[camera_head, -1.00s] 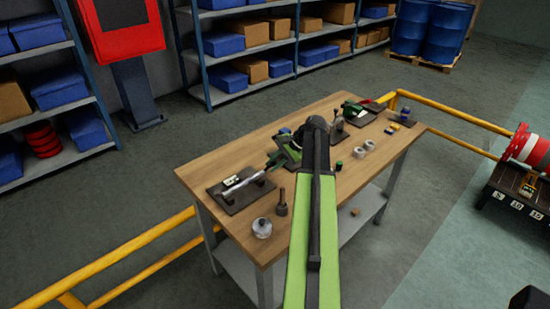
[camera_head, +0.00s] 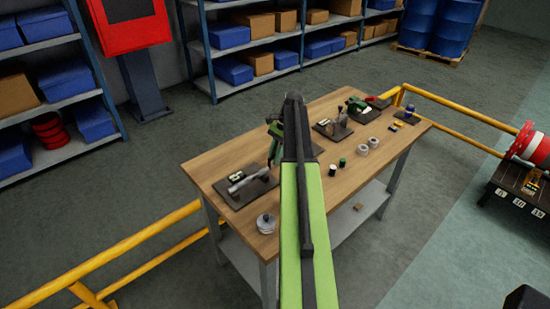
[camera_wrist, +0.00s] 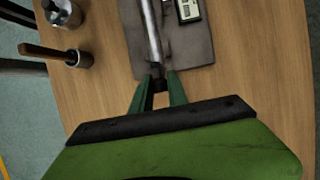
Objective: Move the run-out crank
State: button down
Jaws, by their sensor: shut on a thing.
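The run-out fixture is a dark plate (camera_wrist: 196,62) on the wooden bench, with a silver shaft (camera_wrist: 152,30) and a small gauge with a pale face (camera_wrist: 188,10). In the head view the plate (camera_head: 234,196) lies at the bench's left part. At the shaft's near end is a small dark piece, which I take as the run-out crank (camera_wrist: 159,85). My gripper's green fingers (camera_wrist: 158,98) are shut on it at the plate's near edge. In the head view my gripper (camera_head: 272,160) is at the plate's right end, and my arm partly hides the area.
A wooden-handled tool (camera_wrist: 55,55) and a round metal pot (camera_wrist: 62,13) stand left of the plate in the wrist view. The head view shows pale rings (camera_head: 368,147), a second fixture (camera_head: 335,128) and yellow rails (camera_head: 130,255). Bare bench lies right of the plate.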

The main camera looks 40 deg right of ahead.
dwell(0.3)
jog(key=c, duration=1.3)
grip_release()
jog(key=p+v, duration=1.6)
jog(key=v, duration=0.1)
jog(key=shift+r, duration=0.2)
jog(key=shift+w, duration=0.1)
